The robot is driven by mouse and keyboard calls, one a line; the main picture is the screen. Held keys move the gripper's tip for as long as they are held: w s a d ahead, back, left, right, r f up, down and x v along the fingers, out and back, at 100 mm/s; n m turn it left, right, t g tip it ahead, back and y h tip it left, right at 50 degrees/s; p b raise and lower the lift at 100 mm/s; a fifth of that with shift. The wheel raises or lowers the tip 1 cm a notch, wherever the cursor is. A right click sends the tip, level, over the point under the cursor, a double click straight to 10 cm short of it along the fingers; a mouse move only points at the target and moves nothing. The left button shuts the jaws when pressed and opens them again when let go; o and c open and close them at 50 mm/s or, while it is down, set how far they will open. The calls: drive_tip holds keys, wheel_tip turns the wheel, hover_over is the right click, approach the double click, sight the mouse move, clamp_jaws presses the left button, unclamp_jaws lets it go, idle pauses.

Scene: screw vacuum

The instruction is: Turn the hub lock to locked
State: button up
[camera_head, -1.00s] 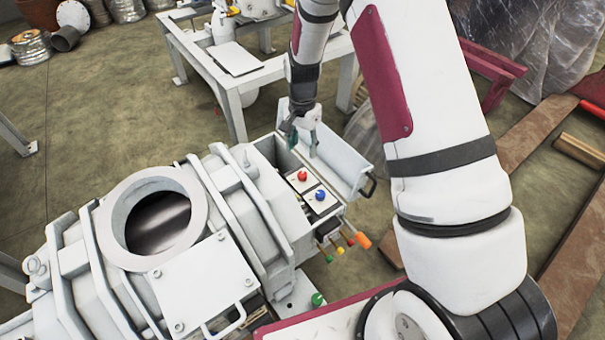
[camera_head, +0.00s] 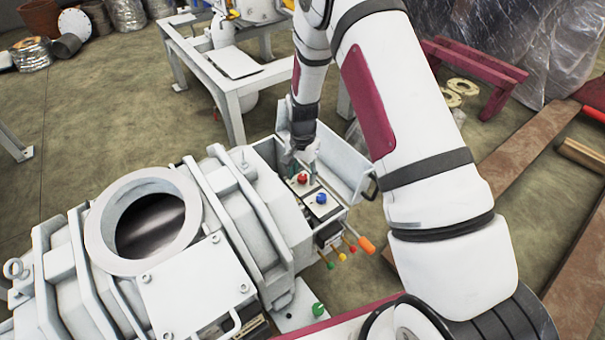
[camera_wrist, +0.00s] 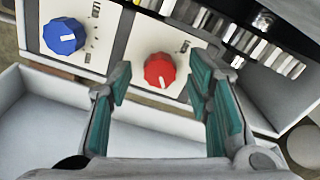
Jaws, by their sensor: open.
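A red knob (camera_head: 302,179) and a blue knob (camera_head: 321,198) sit side by side on pale plates in an open control box on the grey machine. In the wrist view the red knob (camera_wrist: 160,70) has a white pointer line, and the blue knob (camera_wrist: 65,36) is to its left. Their labels are too small to read, so I cannot tell which one is the hub lock. My gripper (camera_wrist: 157,88) is open and empty. Its green-padded fingers lie on either side of the line toward the red knob, apparently short of it. In the head view my gripper (camera_head: 303,160) is just behind the red knob.
The box's open grey lid (camera_head: 340,165) stands close beside my gripper. Levers with coloured ends, including an orange handle (camera_head: 366,244), stick out below the box. A ribbed metal row (camera_wrist: 262,45) lies right of the red knob. A white table (camera_head: 232,95) stands behind.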

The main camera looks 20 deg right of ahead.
clamp_jaws()
drive_tip(key=shift+n, duration=0.4)
drive_tip(key=n+p, duration=0.1)
drive_tip(key=n, duration=0.3)
drive_tip(key=shift+n+p, duration=0.3)
drive_tip(key=shift+p, duration=0.1)
drive_tip(key=n+p, duration=0.1)
drive_tip(key=n, duration=0.4)
drive_tip(key=n+p, duration=0.2)
drive_tip(key=n, duration=0.3)
drive_tip(key=shift+n, duration=0.4)
drive_tip(key=n+p, duration=0.1)
drive_tip(key=n, duration=0.4)
drive_tip(key=shift+n, duration=0.3)
